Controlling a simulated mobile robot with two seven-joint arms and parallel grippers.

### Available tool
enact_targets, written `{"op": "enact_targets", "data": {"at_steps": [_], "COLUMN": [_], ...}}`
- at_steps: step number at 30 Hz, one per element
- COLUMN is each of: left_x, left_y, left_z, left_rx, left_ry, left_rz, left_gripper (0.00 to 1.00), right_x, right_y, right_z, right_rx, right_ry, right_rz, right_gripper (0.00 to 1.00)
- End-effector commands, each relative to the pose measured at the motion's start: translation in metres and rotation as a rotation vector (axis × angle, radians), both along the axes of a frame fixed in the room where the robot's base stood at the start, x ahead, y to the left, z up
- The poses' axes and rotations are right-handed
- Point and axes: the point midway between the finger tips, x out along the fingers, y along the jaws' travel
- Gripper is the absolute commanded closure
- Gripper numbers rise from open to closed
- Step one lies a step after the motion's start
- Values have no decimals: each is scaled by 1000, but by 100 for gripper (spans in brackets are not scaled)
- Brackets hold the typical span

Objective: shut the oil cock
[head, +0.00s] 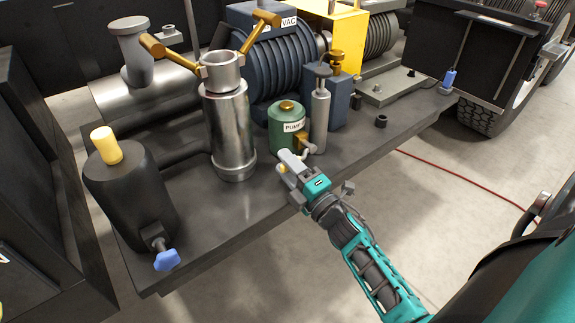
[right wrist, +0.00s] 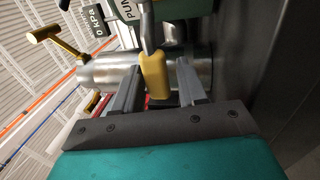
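The green pump oil can (head: 287,126) stands on the dark bench, with a brass oil cock (head: 302,143) low on its right side. A pale lever runs from the cock toward my right gripper (head: 291,166). In the right wrist view, the lever's yellow grip (right wrist: 156,75) lies between the two grey fingers of my right gripper (right wrist: 157,88). The fingers stand apart, with a gap on the right side of the grip; contact on the left side is unclear. The gripper hides part of the lever in the head view. My left gripper is not in view.
A polished steel cylinder (head: 231,130) with brass arms stands left of the can. A grey slim cylinder (head: 320,118) stands close at its right. A black tank (head: 130,190) with a blue-handled valve (head: 167,260) is at front left. The bench's front right is mostly clear.

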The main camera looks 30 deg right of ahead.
Motion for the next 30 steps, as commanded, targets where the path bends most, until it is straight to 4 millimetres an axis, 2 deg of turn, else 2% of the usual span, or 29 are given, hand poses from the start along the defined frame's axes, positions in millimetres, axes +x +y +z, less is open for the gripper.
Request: {"op": "enact_targets", "data": {"at_steps": [11,14,24,30], "left_x": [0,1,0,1], "left_y": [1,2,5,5], "left_z": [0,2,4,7], "left_rx": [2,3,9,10], "left_ry": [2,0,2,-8], "left_rz": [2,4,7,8], "left_gripper": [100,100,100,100], "right_x": [-5,-19,-91,-118], "right_y": [0,-2,-7,-10], "right_z": [0,-3,-17,-23], "right_rx": [3,2,4,2], "right_ry": [-2,1,3,0], "right_rz": [1,-1,-1,-1], "right_gripper": [54,54,54,54]}}
